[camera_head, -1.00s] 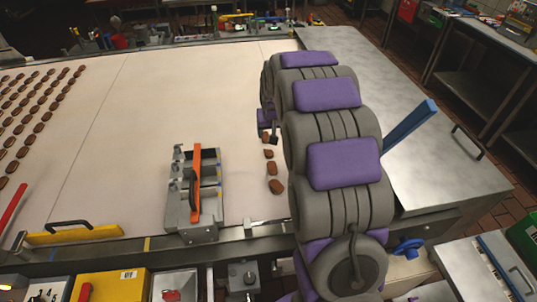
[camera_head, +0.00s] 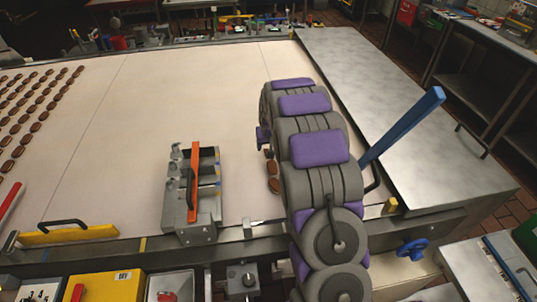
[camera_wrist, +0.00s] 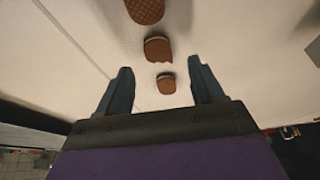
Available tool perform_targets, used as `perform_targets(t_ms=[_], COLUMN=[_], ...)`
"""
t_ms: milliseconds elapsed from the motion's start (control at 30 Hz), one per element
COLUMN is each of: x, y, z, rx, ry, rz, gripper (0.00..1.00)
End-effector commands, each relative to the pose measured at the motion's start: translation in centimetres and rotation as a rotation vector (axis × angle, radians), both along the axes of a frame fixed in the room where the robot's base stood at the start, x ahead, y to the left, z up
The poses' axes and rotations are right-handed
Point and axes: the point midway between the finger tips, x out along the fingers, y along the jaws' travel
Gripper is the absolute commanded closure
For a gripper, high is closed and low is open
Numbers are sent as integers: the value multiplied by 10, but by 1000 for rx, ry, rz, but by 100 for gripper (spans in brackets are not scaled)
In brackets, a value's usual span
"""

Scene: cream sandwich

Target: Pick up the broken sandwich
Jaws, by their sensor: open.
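In the wrist view, brown cream sandwiches lie in a line on the pale belt. The middle one is a broken sandwich (camera_wrist: 158,48) with a jagged lower edge, just beyond my fingertips. A smaller piece (camera_wrist: 166,83) with a pale cream layer lies nearer, between my fingers in the picture. Another sandwich (camera_wrist: 145,9) is cut off at the top edge. My gripper (camera_wrist: 160,66) is open and empty, its two dark fingers apart. In the head view, brown sandwiches (camera_head: 273,185) show beside my arm, which hides my fingertips.
The pale belt (camera_head: 140,140) is mostly clear. A grey metal fixture with an orange bar (camera_head: 194,185) stands left of my arm. A blue lever (camera_head: 405,125) rises at right by the steel table (camera_head: 420,150). Rows of whole sandwiches (camera_head: 28,120) lie far left.

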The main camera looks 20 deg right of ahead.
Motion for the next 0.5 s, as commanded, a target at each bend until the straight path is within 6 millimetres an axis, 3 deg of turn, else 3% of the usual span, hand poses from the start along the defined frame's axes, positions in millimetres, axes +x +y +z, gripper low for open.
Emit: perform_targets(t_ms=[200,500], x=[12,15], y=[-5,-6], z=[-32,-36], rx=[2,2], ry=[3,3], rz=[-1,0], gripper=[33,35])
